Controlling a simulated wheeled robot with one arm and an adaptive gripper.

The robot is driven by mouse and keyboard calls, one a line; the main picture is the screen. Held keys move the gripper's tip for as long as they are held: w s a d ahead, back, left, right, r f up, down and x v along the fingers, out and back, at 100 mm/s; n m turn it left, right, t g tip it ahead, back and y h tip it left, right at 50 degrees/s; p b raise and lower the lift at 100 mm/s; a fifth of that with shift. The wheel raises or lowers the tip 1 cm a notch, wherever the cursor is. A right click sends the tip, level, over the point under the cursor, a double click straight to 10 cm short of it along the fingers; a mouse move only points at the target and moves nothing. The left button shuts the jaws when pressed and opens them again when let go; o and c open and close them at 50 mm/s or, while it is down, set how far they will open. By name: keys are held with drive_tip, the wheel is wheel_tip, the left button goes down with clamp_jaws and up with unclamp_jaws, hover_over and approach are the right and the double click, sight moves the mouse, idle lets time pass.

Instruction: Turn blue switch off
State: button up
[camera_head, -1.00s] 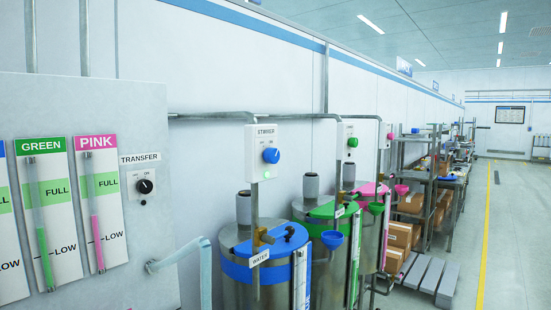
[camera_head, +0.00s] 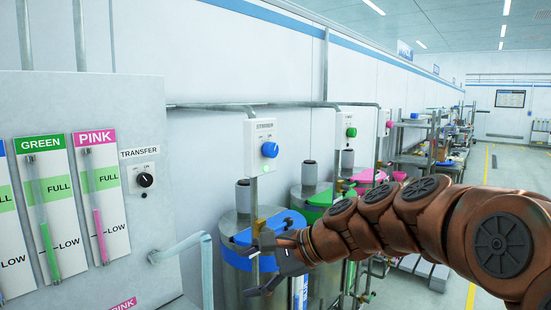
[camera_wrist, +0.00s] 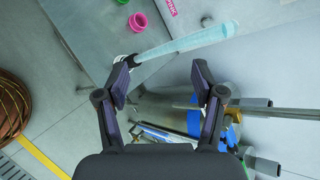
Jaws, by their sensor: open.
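The blue switch (camera_head: 270,150) is a round knob on a white wall box labelled STIRRER, above the drum with the blue lid. A small green light (camera_head: 254,190) shows low on that box. My gripper (camera_head: 258,263) is open and empty, in front of the blue-lidded drum (camera_head: 243,290), below and apart from the blue switch. In the wrist view my gripper (camera_wrist: 166,92) has its fingers spread, with the drum (camera_wrist: 175,112) and a pale hose behind them. The blue switch is not clearly visible in the wrist view.
A panel with GREEN and PINK gauges (camera_head: 95,205) and a black TRANSFER knob (camera_head: 145,180) stands at left. A pale hose (camera_head: 185,245) sticks out from it. Green (camera_head: 351,132) and pink knobs sit on boxes farther back. A pink cup (camera_wrist: 138,22) shows in the wrist view.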

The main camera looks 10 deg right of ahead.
drive_tip(key=w+d+r+m+t+y+p, duration=0.1)
drive_tip(key=w+d+r+m+t+y, duration=0.25)
drive_tip(key=w+r, duration=0.6)
drive_tip(key=m+t+h+p, duration=0.1)
drive_tip(key=m+t+h, duration=0.1)
drive_tip(key=m+t, duration=0.45)
approach(274, 151)
drive_tip(key=w+r+m+g, duration=0.1)
drive_tip(key=w+m+g, duration=0.1)
drive_tip(key=shift+n, duration=0.3)
drive_tip(key=shift+a+r+p+x, duration=0.1)
drive_tip(key=shift+p+x, duration=0.35)
drive_tip(key=shift+x, duration=1.55)
drive_tip(key=shift+a+r+p+x, duration=0.15)
drive_tip(key=shift+p+x, duration=0.3)
drive_tip(key=shift+x, duration=1.5)
drive_tip(key=shift+s, duration=0.15)
drive_tip(key=shift+c, duration=0.3)
drive_tip(key=shift+f, duration=0.1)
drive_tip(key=c, duration=1.1)
